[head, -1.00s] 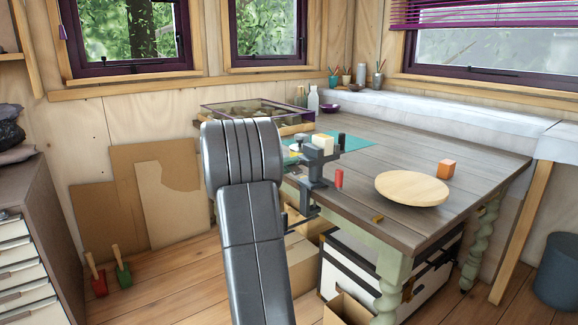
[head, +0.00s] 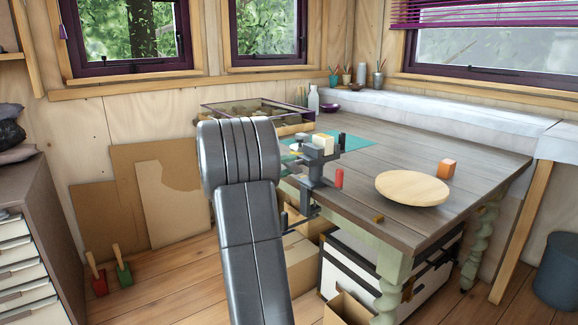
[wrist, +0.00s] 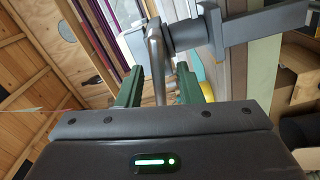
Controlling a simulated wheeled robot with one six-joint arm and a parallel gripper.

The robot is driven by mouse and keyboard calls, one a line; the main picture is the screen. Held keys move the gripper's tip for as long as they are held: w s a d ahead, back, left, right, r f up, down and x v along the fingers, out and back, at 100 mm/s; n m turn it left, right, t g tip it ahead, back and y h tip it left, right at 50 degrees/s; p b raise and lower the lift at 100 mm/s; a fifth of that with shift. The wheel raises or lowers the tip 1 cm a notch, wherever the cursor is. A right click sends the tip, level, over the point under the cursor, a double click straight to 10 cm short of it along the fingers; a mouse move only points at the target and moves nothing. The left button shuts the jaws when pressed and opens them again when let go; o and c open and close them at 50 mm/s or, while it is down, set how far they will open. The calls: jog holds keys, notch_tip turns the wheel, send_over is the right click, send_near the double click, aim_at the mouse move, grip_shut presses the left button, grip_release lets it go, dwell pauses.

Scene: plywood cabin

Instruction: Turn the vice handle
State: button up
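The grey vice (head: 318,165) is fixed at the near left edge of the workbench, with a pale block (head: 322,142) at its top. In the wrist view, the grey metal vice (wrist: 262,25) crosses the upper right. Its handle (wrist: 158,68) is a metal bar running down from the round hub. My gripper (wrist: 158,85) has two green fingers, one on each side of this bar, with gaps visible between bar and fingers. The fingers look open. Whether the bar reaches deep between them is hard to tell. In the head view, my arm hides the gripper.
On the workbench (head: 400,155) are a round wooden board (head: 412,187), an orange block (head: 446,168), a red cylinder (head: 339,178) and a teal mat (head: 350,143). Boxes stand underneath. A drawer cabinet (head: 35,215) is at left. The floor between is mostly clear.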

jog(key=p+v, duration=0.1)
jog(key=v, duration=1.1)
jog(key=shift+s+a, duration=0.25)
jog(key=shift+a, duration=0.05)
jog(key=shift+w+d, duration=0.1)
jog(key=b+x, duration=0.1)
jog(key=x, duration=1.2)
jog(key=shift+w+d, duration=0.15)
jog(key=shift+d, duration=0.15)
jog(key=shift+a, duration=0.1)
